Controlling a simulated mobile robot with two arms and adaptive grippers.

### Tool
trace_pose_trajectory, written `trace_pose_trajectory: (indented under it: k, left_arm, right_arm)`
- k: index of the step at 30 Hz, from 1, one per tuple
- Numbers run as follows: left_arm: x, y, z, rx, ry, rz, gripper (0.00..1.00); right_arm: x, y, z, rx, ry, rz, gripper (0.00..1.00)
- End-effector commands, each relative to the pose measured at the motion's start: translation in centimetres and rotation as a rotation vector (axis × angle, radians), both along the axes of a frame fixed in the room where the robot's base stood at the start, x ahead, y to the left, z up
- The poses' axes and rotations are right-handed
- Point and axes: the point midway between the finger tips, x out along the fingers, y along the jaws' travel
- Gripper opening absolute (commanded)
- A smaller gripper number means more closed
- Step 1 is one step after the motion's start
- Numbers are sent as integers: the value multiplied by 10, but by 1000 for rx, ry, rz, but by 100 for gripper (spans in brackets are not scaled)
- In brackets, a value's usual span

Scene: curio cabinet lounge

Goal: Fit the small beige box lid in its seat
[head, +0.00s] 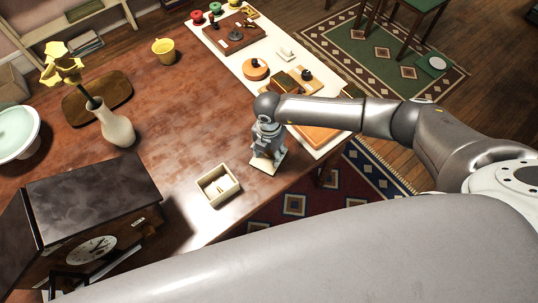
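The small beige box (218,189) stands open on the wooden table near its front edge, with its top uncovered and small light items inside. The beige lid (267,166) is a flat, pale plate to the right of the box and apart from it. My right gripper (267,154) points down at the lid, and its fingers appear closed on the middle of the lid. The gripper hides part of the lid. I cannot tell whether the lid touches the table. My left gripper is out of view.
A wooden clock (95,215) stands left of the box. A white vase (116,127) with yellow flowers, a yellow mug (164,50) and a brown board (98,101) are farther back. A white runner (222,50) holds several small items. Bare tabletop surrounds the box.

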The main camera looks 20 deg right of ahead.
Motion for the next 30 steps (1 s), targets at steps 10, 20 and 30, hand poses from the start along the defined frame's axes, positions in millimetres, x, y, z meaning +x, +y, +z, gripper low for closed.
trace_pose_trajectory:
  k: [10,20,30]
  left_arm:
    - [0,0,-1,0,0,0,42]
    - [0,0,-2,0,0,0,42]
    - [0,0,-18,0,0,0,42]
  right_arm:
    - [-3,0,-4,-1,4,1,0]
    - [-4,-1,-5,-3,7,1,0]
    - [-1,-1,24,0,0,2,0]
